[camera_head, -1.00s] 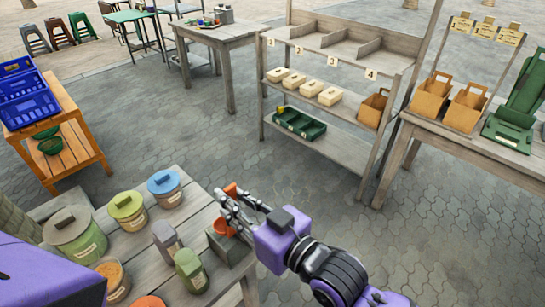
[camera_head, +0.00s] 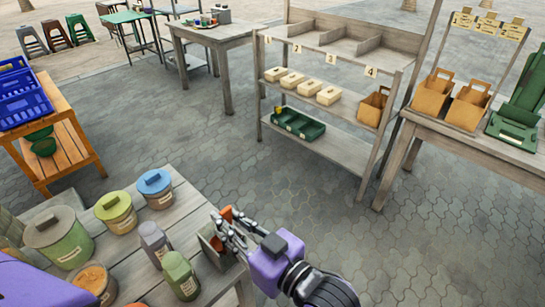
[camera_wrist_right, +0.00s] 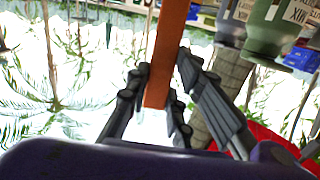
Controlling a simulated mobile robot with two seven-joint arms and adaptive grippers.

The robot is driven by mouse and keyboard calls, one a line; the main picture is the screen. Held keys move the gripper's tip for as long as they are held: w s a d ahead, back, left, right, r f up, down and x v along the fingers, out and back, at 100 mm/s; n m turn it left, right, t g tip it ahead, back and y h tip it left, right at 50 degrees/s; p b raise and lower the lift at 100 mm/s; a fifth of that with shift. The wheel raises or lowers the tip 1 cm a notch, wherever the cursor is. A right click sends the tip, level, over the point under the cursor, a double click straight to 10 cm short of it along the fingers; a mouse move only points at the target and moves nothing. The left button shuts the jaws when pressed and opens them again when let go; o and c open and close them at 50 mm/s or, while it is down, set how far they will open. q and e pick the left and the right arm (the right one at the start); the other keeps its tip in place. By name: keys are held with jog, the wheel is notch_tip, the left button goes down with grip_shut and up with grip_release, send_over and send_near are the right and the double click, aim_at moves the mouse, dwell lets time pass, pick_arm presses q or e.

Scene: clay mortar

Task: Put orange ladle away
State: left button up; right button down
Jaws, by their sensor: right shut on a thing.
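The orange ladle (camera_head: 226,213) is held at the fingers of my right gripper (camera_head: 235,232), by the right corner of the near wooden table. In the right wrist view its flat orange handle (camera_wrist_right: 168,60) runs between the fingers, and the gripper (camera_wrist_right: 155,108) is shut on it. An orange part also shows lower down, at a small grey open holder (camera_head: 207,250) on the table corner. The fingers partly cover this spot, so I cannot tell whether the ladle is inside the holder or touching it. My left gripper is not in view.
Lidded jars, including a blue-lidded jar (camera_head: 156,190) and a green bottle (camera_head: 181,275), crowd the near table left of the holder. A numbered shelf (camera_head: 335,150) stands beyond, with a green crate (camera_head: 298,124). Paved floor right of the table is clear.

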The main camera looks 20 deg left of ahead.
dwell(0.3)
jog(key=c, duration=1.5)
grip_release()
jog(key=shift+o, duration=0.2)
jog(key=v, duration=1.2)
